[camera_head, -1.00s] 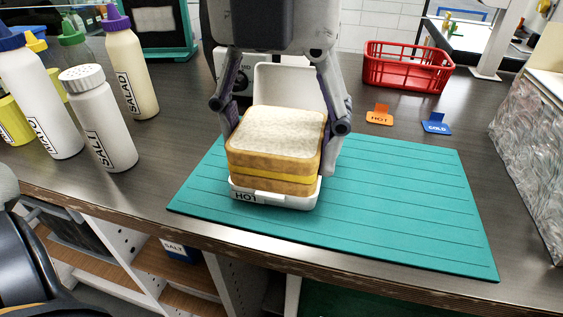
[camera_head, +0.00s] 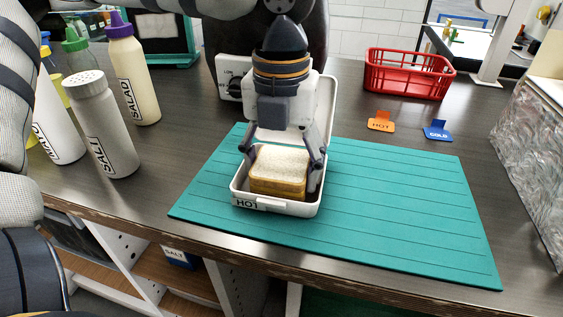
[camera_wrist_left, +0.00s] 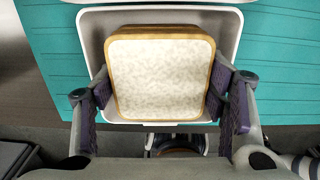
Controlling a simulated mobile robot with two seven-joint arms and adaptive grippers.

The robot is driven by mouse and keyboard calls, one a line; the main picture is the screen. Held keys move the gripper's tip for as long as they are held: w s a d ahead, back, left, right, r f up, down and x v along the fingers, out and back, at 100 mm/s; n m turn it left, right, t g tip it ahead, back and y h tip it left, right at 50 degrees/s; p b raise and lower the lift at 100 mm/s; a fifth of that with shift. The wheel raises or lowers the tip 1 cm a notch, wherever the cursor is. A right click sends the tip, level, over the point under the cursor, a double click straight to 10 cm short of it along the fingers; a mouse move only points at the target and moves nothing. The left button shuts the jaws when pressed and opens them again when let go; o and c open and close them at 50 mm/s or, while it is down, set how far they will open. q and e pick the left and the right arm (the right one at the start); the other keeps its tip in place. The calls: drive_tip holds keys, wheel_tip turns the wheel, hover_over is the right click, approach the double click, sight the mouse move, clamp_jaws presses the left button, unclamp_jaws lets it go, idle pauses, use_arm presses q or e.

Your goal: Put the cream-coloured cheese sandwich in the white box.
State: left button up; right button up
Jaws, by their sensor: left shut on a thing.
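The cheese sandwich (camera_head: 280,169), with pale cream bread and brown crust, sits low inside the open white box (camera_head: 288,208) marked HOT. It also shows in the left wrist view (camera_wrist_left: 160,75), framed by the box rim (camera_wrist_left: 232,22). Whether its underside touches the box floor is hidden. My left gripper (camera_head: 283,160) comes from above and behind, with its fingers shut on the sandwich's two sides, inside the box walls. In the left wrist view my left gripper (camera_wrist_left: 163,92) has a finger on each side of it. My right gripper is not in view.
The box stands on a teal mat (camera_head: 400,210), clear to the right. Orange HOT (camera_head: 380,123) and blue COLD (camera_head: 438,131) tags and a red basket (camera_head: 408,76) lie behind. Bottles, including SALT (camera_head: 103,130) and SALAD (camera_head: 135,80), stand left. The box lid (camera_head: 326,105) stands open.

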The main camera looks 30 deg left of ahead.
sight(281, 163)
use_arm(q)
drive_tip(key=shift+f, duration=0.15)
drive_tip(key=o, duration=0.9)
drive_tip(key=shift+o, duration=0.2)
wheel_tip(281, 163, up, 12)
drive_tip(key=shift+r, duration=0.2)
